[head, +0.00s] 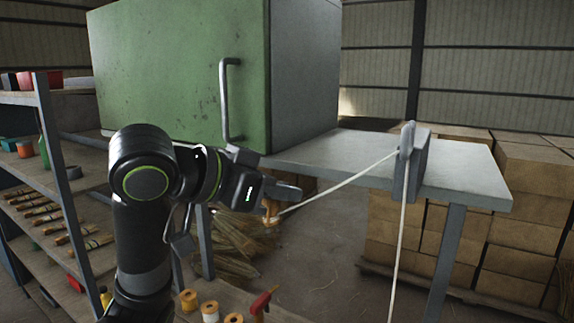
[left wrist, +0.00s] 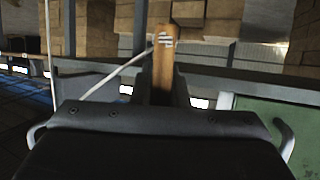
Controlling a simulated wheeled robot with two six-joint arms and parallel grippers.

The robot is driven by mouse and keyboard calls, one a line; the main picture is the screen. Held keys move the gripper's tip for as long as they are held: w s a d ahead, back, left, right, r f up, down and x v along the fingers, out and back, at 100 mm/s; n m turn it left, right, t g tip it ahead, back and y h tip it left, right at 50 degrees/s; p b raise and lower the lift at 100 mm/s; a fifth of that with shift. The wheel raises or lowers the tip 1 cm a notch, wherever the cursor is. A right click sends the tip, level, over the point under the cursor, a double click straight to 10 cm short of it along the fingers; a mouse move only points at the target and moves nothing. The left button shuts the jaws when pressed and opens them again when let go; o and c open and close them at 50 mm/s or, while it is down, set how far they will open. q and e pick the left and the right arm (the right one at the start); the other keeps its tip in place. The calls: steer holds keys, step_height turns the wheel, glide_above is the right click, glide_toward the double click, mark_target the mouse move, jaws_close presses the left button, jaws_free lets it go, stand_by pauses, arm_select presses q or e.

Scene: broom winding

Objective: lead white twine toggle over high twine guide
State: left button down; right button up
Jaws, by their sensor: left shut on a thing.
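My left gripper (head: 284,194) is shut on a small wooden toggle (head: 270,210), which shows upright between the fingers in the left wrist view (left wrist: 164,70). White twine (head: 340,184) is tied to the toggle and rises to the right to the high twine guide (head: 408,140), a grey upright piece at the grey table's front edge. The twine passes over the guide's top and hangs down (head: 399,250) out of the picture. The gripper is left of the guide and lower than its top. My right gripper is not in view.
A green cabinet (head: 170,75) with a handle stands on the grey table (head: 460,170). Shelves (head: 60,190) with brushes are at the left. Spools (head: 210,310) stand below the arm. Stacked cardboard boxes (head: 520,230) fill the right. Floor between table and arm is open.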

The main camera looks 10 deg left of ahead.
arm_select(q)
steer(key=w+a+f+b, duration=0.1)
steer(key=a+f+b, duration=0.2)
steer(key=f+b, duration=0.4)
steer(key=w+a+f+b, duration=0.1)
steer(key=a+f+b, duration=0.2)
steer(key=f+b, duration=0.5)
steer(key=w+a+f+b, duration=0.1)
steer(key=a+f+b, duration=0.3)
steer(key=f, duration=2.2)
steer(key=b, duration=0.3)
steer(key=shift+w+f, duration=0.2)
steer(key=shift+w, duration=0.15)
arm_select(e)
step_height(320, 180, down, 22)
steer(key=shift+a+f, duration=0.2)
